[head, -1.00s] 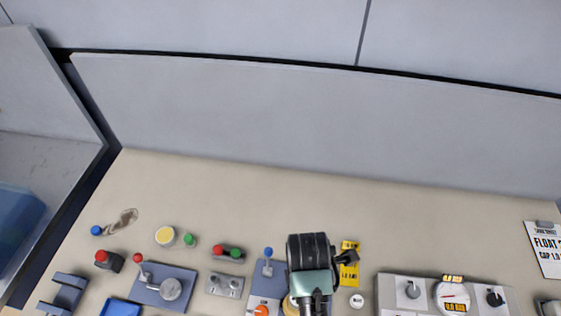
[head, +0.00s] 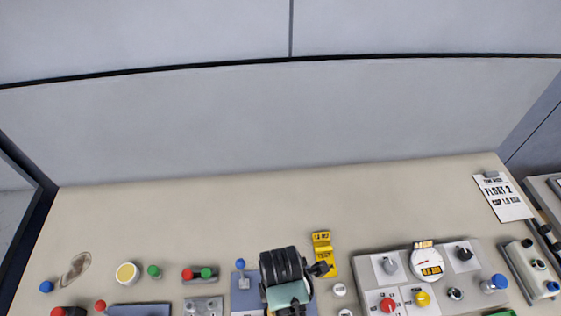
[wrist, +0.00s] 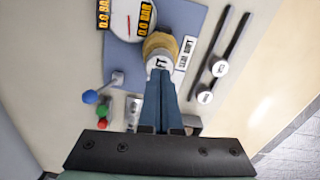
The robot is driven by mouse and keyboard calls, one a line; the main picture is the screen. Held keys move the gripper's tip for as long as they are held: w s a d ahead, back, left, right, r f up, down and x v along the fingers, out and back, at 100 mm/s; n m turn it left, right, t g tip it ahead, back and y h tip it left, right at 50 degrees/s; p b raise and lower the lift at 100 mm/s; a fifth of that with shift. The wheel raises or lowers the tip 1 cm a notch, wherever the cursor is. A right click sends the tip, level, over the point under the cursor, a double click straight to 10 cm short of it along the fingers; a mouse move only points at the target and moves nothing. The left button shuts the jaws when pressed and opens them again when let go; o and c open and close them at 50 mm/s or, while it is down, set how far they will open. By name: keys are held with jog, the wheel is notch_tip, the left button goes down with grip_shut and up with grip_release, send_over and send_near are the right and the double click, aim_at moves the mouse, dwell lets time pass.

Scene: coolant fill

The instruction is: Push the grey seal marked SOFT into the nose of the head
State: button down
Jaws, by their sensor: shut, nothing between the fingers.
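In the wrist view my gripper (wrist: 161,84) is shut, its two blue fingers together. The fingertips are at the near edge of a pale round seal (wrist: 160,63), whose visible letters end in "FT". The fingers cover the rest of its marking. The seal lies at the near end of the brass-coloured head (wrist: 160,42). I cannot tell whether the fingertips touch it or how deep it sits. In the head view my arm hides the head, this seal and my fingertips.
A gauge (wrist: 134,20) stands behind the head. A blue-knobbed lever (wrist: 92,96) is at left. The rear bench (head: 200,215) is clear. A control panel (head: 375,268) stands at right.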

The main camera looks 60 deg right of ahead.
jog(key=shift+f, duration=0.65)
jog(key=shift+f+b, duration=0.3)
jog(key=shift+r, duration=0.1)
